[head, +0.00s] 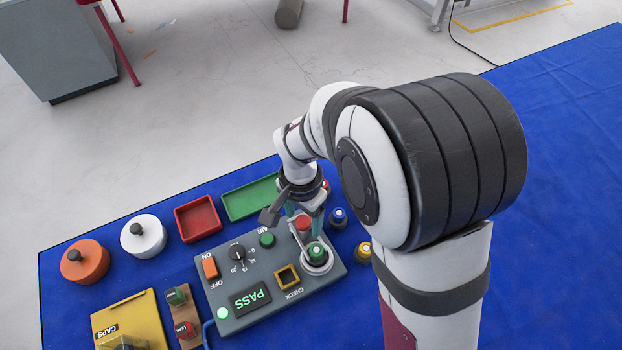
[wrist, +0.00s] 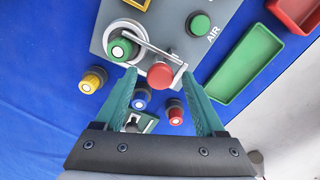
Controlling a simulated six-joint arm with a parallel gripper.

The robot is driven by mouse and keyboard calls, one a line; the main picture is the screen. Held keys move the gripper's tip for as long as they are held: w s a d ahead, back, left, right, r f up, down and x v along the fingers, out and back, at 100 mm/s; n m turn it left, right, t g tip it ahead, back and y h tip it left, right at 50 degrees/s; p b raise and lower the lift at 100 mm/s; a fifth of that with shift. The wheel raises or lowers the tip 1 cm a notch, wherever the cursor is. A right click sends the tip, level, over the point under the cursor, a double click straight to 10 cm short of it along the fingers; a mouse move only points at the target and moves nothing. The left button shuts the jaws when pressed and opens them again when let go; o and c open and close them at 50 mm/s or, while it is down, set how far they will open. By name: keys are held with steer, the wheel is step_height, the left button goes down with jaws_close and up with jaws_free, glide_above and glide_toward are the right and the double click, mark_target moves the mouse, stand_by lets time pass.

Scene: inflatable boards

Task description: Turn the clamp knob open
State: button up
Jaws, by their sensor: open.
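The red clamp knob (wrist: 160,75) sits on the grey test panel (head: 240,270), at the end of a thin metal bar. It also shows in the head view (head: 303,224), partly covered by my gripper. A green cap with a white centre (wrist: 122,48) stands in a round metal seat beside the knob; it also shows in the head view (head: 316,252). My gripper (wrist: 160,80) is open, with its teal fingers on either side of the knob in the wrist view. Nothing is between the fingers except the knob; I cannot tell whether they touch it.
A green AIR button (head: 267,239), a black dial (head: 237,252), an orange switch (head: 210,267) and a lit PASS display (head: 250,299) share the panel. Blue (head: 338,217) and yellow (head: 363,252) caps stand close by. Red (head: 198,219) and green (head: 250,198) trays lie behind.

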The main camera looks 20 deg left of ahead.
jaws_close()
stand_by(0.3)
steer(key=n, duration=0.4)
steer(key=shift+n, duration=0.3)
steer(key=n, duration=0.4)
steer(key=shift+n, duration=0.3)
steer(key=n, duration=0.4)
steer(key=shift+n, duration=0.3)
steer(key=shift+w+r+n, duration=0.1)
steer(key=shift+n, duration=2)
